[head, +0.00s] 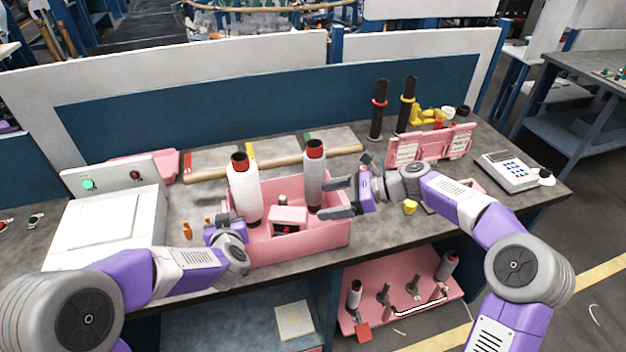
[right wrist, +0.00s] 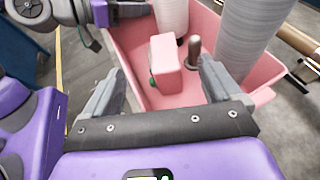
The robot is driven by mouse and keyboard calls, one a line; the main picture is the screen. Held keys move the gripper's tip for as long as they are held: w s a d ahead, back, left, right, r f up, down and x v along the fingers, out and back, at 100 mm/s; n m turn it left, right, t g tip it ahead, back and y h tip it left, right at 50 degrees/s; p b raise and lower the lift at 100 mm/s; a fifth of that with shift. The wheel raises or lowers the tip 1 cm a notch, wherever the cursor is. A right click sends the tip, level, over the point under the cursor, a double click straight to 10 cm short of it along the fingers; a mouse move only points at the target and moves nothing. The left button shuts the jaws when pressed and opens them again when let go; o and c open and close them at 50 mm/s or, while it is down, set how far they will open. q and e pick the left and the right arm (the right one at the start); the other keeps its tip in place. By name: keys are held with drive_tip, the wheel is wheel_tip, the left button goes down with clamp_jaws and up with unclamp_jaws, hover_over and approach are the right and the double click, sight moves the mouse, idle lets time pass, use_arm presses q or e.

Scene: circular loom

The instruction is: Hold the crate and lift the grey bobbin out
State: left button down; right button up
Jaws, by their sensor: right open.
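The pink crate (head: 300,243) stands on the bench with two upright bobbins in it. The grey bobbin (head: 314,178), with a red and dark top, is at its right; it also shows in the right wrist view (right wrist: 245,42). The whiter bobbin (head: 244,192) is at its left. My right gripper (head: 324,199) is open and empty at the crate's right end, close to the grey bobbin, which is not between its fingers (right wrist: 160,70). My left gripper (head: 222,230) is at the crate's front left corner; whether it grips the wall is unclear.
A pink block (head: 288,215) and a short peg (right wrist: 194,50) are inside the crate. A wooden roller (head: 285,163) lies behind it. A white machine (head: 105,225) stands left, dark posts (head: 378,112) and a pink rack (head: 430,147) back right. A yellow piece (head: 410,207) lies right.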

drive_tip(key=shift+a, duration=0.1)
drive_tip(key=shift+c, duration=0.2)
drive_tip(key=a+r+t, duration=0.1)
drive_tip(key=a+r, duration=0.1)
drive_tip(key=a, duration=0.3)
drive_tip(key=w+a+r+t, duration=0.1)
drive_tip(key=a+r+t, duration=0.1)
drive_tip(key=a, duration=0.3)
drive_tip(key=w+a+r+t+h, duration=0.1)
drive_tip(key=a+r+t, duration=0.1)
drive_tip(key=a+r, duration=0.2)
drive_tip(key=shift+a+r+m, duration=0.2)
drive_tip(key=shift+a+m, duration=0.1)
drive_tip(key=shift+a, duration=0.55)
drive_tip(key=s+a+r+m+t+h, duration=0.1)
drive_tip(key=s+a+r+m+t, duration=0.1)
drive_tip(key=s+a+r+t, duration=0.5)
drive_tip(key=m+g+h, duration=0.1)
drive_tip(key=m+h, duration=1.5)
drive_tip(key=m, duration=0.1)
approach(312, 175)
drive_tip(key=w, duration=0.1)
drive_tip(key=shift+w+f+m, duration=0.25)
drive_tip(key=shift+f+m, duration=0.05)
drive_tip(key=shift+f, duration=0.1)
drive_tip(key=x, duration=1.1)
drive_tip(key=shift+w+d+f, duration=0.15)
drive_tip(key=shift+w+d, duration=0.05)
drive_tip(key=shift+d, duration=0.05)
